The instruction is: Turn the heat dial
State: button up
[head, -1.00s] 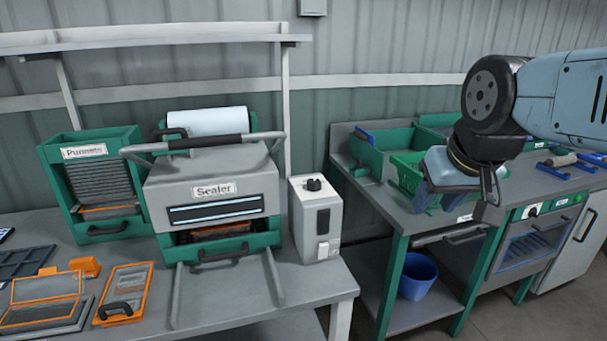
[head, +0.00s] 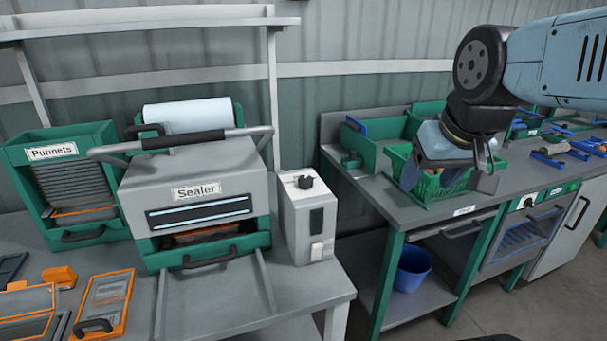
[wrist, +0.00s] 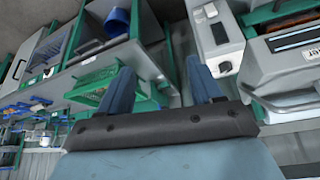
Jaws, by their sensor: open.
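A small black dial (head: 305,182) sits on top of a pale grey control box (head: 309,222), just right of the sealer (head: 200,190). The same box (wrist: 213,45) shows upside down in the wrist view, with the dial (wrist: 225,67) near the right fingertip. My gripper (head: 425,165) is to the right of the box in the head view, apart from it and in front of a green basket. In the wrist view my gripper (wrist: 161,80) has its two blue fingers spread with nothing between them.
The green basket (head: 438,188) stands on the right bench. A blue bucket (head: 411,269) is on the shelf below. An oven-like unit (head: 522,240) with its own small knob is farther right. A floor gap separates the two benches. The punnet rack (head: 78,183) stands left.

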jog(key=w+a+r+n+g, duration=0.1)
jog(key=w+a+r+n, duration=0.15)
jog(key=w, duration=0.35)
jog(key=w+a+r+n+g, duration=0.1)
jog(key=w+a+n+g, duration=0.1)
jog(key=w+a, duration=0.35)
jog(key=n+g, duration=0.2)
jog(key=n, duration=0.3)
send_over(306, 178)
notch_tip(306, 178, down, 3)
notch_tip(306, 178, down, 14)
jog(key=shift+r, duration=0.2)
jog(key=shift+c, duration=0.4)
jog(key=c, duration=1)
jog(key=shift+o, duration=0.2)
jog(key=shift+m, duration=2.65)
